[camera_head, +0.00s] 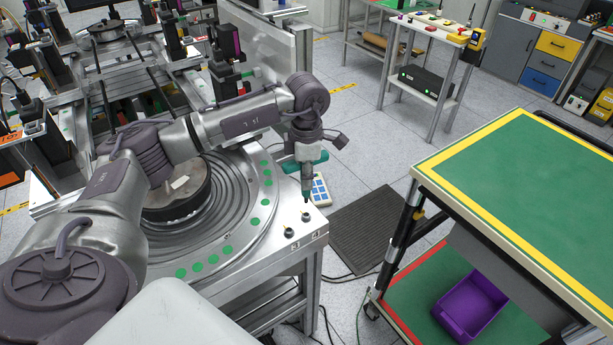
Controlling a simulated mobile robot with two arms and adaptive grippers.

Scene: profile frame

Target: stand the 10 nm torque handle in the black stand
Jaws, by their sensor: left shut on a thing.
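My left gripper (306,150) points down above the front right corner of the metal machine table. It is shut on a tool with a teal crossbar (320,156), which I take to be the torque handle. Its shaft hangs upright, with a dark tip just above the table corner. I cannot read a 10 nm marking. Two small dark round fittings, one of them here (289,232), sit on that corner beside small number labels. I cannot pick out the black stand for certain. My right gripper is not in view.
A round turntable (259,222) with green dots lies under my left arm. A green-topped cart (530,170) with a yellow border stands at the right, with a purple bin (470,305) below. A small bench (434,29) holding tools stands at the back. A dark mat (375,230) covers the floor between.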

